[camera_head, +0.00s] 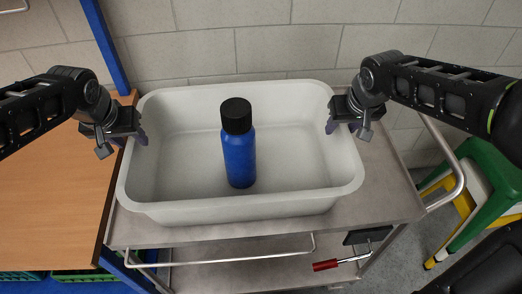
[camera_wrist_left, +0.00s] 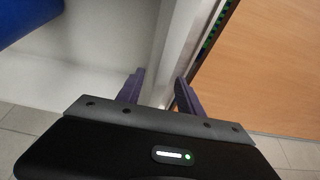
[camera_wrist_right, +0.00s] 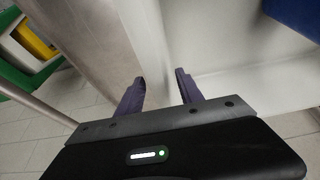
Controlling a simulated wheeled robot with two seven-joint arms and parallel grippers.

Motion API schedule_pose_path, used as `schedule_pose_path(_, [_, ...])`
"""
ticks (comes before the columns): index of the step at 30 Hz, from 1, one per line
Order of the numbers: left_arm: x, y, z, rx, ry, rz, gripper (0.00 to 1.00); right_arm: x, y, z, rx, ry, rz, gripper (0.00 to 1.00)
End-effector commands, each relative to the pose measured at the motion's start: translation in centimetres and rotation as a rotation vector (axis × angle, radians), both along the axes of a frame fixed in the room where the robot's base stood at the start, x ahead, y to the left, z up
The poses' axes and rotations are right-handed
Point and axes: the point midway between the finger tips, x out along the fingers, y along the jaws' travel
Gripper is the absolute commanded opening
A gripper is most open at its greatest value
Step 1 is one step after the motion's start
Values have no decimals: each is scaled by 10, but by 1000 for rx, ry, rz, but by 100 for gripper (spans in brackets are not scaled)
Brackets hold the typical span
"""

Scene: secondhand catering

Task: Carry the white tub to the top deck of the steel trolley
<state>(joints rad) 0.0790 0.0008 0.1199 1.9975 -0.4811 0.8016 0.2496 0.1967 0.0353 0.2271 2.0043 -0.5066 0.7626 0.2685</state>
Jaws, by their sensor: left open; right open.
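The white tub (camera_head: 240,207) stands upright on the top deck of the steel trolley (camera_head: 385,205). A blue bottle with a black cap (camera_head: 238,150) stands inside the tub. My left gripper (camera_head: 140,136) is open at the tub's left end, its fingers on either side of the wall; the left wrist view shows the tub wall (camera_wrist_left: 168,50) between the fingers. My right gripper (camera_head: 332,124) is open at the tub's right end; the right wrist view shows the tub wall (camera_wrist_right: 172,40) between its fingers. Contact of fingers with the wall is unclear.
A wooden table (camera_head: 50,200) with a blue post (camera_head: 104,40) adjoins the trolley on the left. A red-handled tool (camera_head: 328,265) lies on the lower deck. Green and yellow stools (camera_head: 485,180) stand at the right. A block wall (camera_head: 260,45) is behind.

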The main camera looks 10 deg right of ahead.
Motion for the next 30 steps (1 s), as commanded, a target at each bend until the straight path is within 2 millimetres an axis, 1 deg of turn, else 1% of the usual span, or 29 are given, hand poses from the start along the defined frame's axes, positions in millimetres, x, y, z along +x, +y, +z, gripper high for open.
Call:
schedule_pose_path(1, [-2,0,9,0,-6,0,44,0,0,0,0,0,0,44])
schedule_pose_path(5, [-12,0,32,0,-6,1,44,0,0,0,0,0,0,44])
schedule_pose_path(9, [-23,0,59,0,-6,0,44,0,0,0,0,0,0,44])
schedule_pose_path(12, [-30,0,76,0,-5,0,44,0,0,0,0,0,0,44])
schedule_pose_path(15, [-36,0,88,0,-3,-1,44,0,0,0,0,0,0,44])
schedule_pose_path(20, [-40,-1,96,0,-1,-2,44,0,0,0,0,0,0,44])
schedule_pose_path(30, [-40,0,96,0,0,-1,44,0,0,1,0,0,0,44])
